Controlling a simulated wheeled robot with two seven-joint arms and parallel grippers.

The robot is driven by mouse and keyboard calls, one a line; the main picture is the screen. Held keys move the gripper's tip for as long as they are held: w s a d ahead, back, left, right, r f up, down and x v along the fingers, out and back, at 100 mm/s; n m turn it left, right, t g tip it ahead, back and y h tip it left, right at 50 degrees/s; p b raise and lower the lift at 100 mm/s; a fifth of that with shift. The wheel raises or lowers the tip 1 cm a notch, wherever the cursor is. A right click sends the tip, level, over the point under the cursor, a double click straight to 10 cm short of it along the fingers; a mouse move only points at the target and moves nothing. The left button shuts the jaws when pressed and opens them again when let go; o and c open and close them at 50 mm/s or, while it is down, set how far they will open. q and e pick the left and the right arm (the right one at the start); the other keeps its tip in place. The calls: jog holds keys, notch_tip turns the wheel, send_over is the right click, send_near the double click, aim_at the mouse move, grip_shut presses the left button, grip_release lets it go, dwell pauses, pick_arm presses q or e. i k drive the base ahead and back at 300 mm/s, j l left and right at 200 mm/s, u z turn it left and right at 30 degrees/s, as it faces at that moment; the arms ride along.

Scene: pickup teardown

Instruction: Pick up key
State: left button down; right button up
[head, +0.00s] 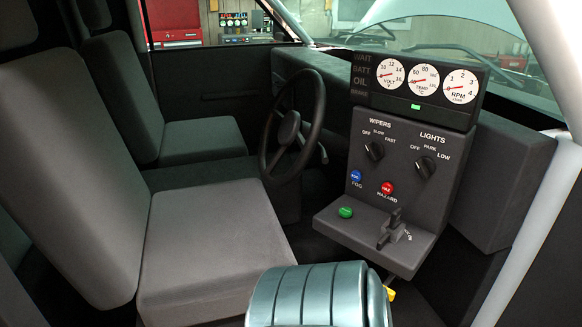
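A dark, upright key-shaped piece (393,224) stands on the lower ledge of the dashboard panel, to the right of a green button. Its base sits in a dark slotted mount beside small white lettering. I cannot tell for sure that it is the key. A small yellow piece (391,294) shows below the ledge, mostly hidden behind a ribbed blue-grey part of mine at the bottom middle. Neither of my grippers is in view.
The dashboard panel (358,137) has gauges, two knobs and blue, red and green buttons (345,212). A steering wheel (293,125) stands left of it. Grey seats (205,235) fill the left. A pale door pillar (530,245) bounds the right.

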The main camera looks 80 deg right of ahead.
aim_at(395, 216)
jog(key=z, duration=3.3)
jog(key=k+j, duration=0.05)
